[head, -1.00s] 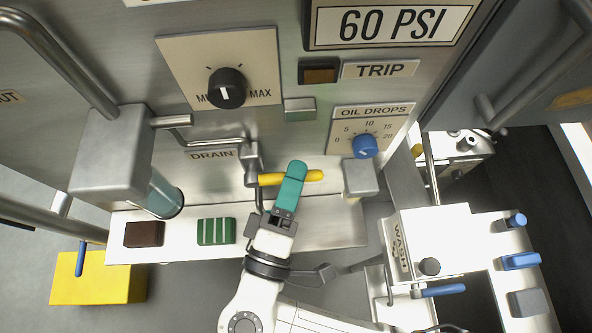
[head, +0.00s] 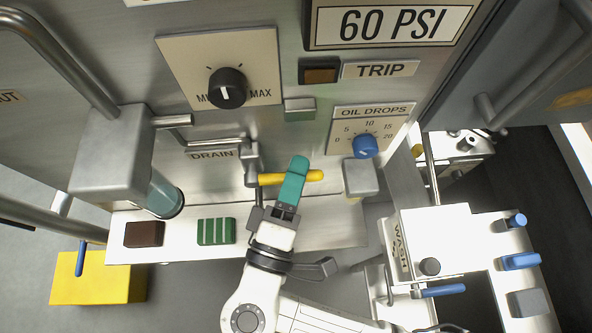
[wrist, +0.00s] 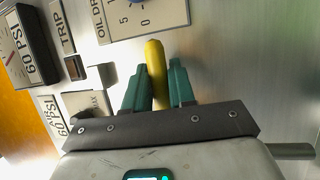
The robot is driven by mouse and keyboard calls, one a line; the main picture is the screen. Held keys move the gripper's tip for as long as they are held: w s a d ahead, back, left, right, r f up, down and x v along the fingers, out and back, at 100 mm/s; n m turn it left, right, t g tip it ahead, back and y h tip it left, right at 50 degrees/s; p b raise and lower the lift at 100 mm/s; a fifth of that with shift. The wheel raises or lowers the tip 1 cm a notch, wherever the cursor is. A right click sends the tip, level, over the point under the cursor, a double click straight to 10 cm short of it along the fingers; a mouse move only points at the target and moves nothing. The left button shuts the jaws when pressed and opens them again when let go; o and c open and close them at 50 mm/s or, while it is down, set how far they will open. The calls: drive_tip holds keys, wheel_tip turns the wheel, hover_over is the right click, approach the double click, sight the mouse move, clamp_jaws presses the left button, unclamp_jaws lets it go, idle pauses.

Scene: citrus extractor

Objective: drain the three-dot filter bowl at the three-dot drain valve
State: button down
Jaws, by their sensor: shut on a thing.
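The yellow valve handle (head: 272,179) lies level across the panel, to the right of and just below the DRAIN label (head: 211,155). My gripper (head: 296,178) with teal fingers is shut on this handle, whose right tip sticks out past the fingers. In the wrist view the yellow handle (wrist: 156,72) stands between the two teal fingers (wrist: 158,88). A filter bowl (head: 164,196), clear and bluish, hangs under a grey block at the left. I cannot make out dot marks on the bowl or the valve.
A white ledge (head: 185,250) below carries a brown block (head: 144,234) and a green striped block (head: 216,231). A grey block (head: 361,177) sits right of the handle, under the blue oil drops knob (head: 365,147). A white WASH unit (head: 440,232) stands at lower right.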

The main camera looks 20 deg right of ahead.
sight(273, 177)
idle(0.4)
wheel_tip(273, 177, up, 2)
drive_tip(key=n+t+p, duration=0.1)
drive_tip(key=n+p, duration=0.2)
drive_tip(key=p, duration=0.1)
drive_tip(key=n+p, duration=0.1)
drive_tip(key=r+n+t+y, duration=0.1)
drive_tip(key=n+p, duration=0.1)
drive_tip(key=shift+w+a+r+n+t+p, duration=0.1)
drive_tip(key=shift+a+r+n+t+p, duration=0.2)
drive_tip(key=shift+t+p, duration=0.1)
drive_tip(key=n+t+y+p, duration=0.1)
drive_tip(key=n, duration=0.1)
drive_tip(key=a+r+n+y+p, duration=0.1)
drive_tip(key=n+p, duration=0.1)
drive_tip(key=n, duration=0.1)
drive_tip(key=shift+w+a+r+t, duration=0.1)
drive_tip(key=shift+r+t, duration=0.05)
drive_tip(key=shift+t, duration=0.25)
drive_tip(key=shift+w+a+r+n+t+y+p, duration=0.1)
drive_tip(key=shift+a+n+t+y+p, duration=0.2)
drive_tip(key=shift+n+y, duration=0.35)
drive_tip(key=shift+s+a+r+n+t+y+p, duration=0.15)
drive_tip(key=shift+n+y+p, duration=0.25)
drive_tip(key=shift+n, duration=0.5)
drive_tip(key=shift+w+a+r+n+t+y+p, duration=0.15)
drive_tip(key=shift+a+n+y+p, duration=0.2)
drive_tip(key=shift+n, duration=0.4)
